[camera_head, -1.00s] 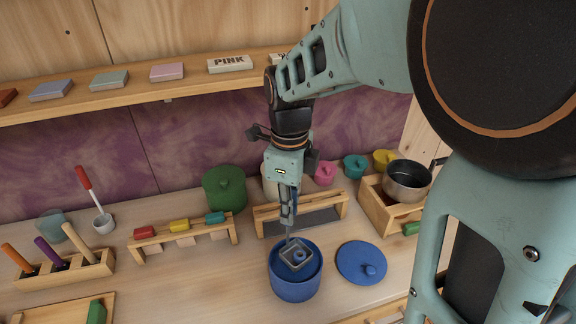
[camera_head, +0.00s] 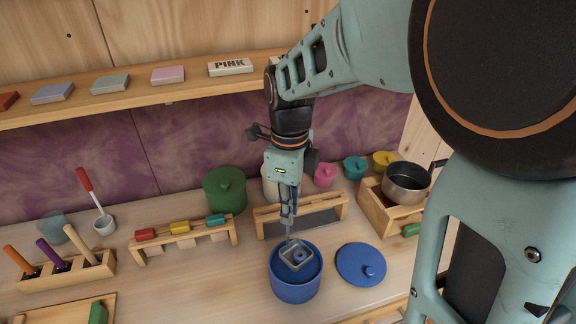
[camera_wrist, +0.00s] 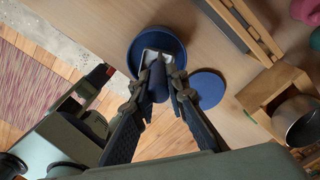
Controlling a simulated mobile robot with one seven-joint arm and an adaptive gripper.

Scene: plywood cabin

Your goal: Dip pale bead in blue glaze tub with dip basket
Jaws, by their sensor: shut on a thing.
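My gripper (camera_head: 289,214) points down and is shut on the handle of the dip basket (camera_head: 284,250), a small grey square frame. The basket is within the mouth of the blue glaze tub (camera_head: 296,291); I cannot tell how deep it sits. A small ring-shaped bead (camera_head: 299,257) shows inside the basket and looks blue here. In the wrist view, my gripper (camera_wrist: 165,85) holds the handle over the tub (camera_wrist: 133,56), and its fingers partly hide the basket. The tub's blue lid (camera_head: 355,266) lies on the bench to the right; it also shows in the wrist view (camera_wrist: 206,90).
A wooden rack with a dark panel (camera_head: 310,223) stands close behind the tub. A rack with coloured handles (camera_head: 180,233) is to the left.

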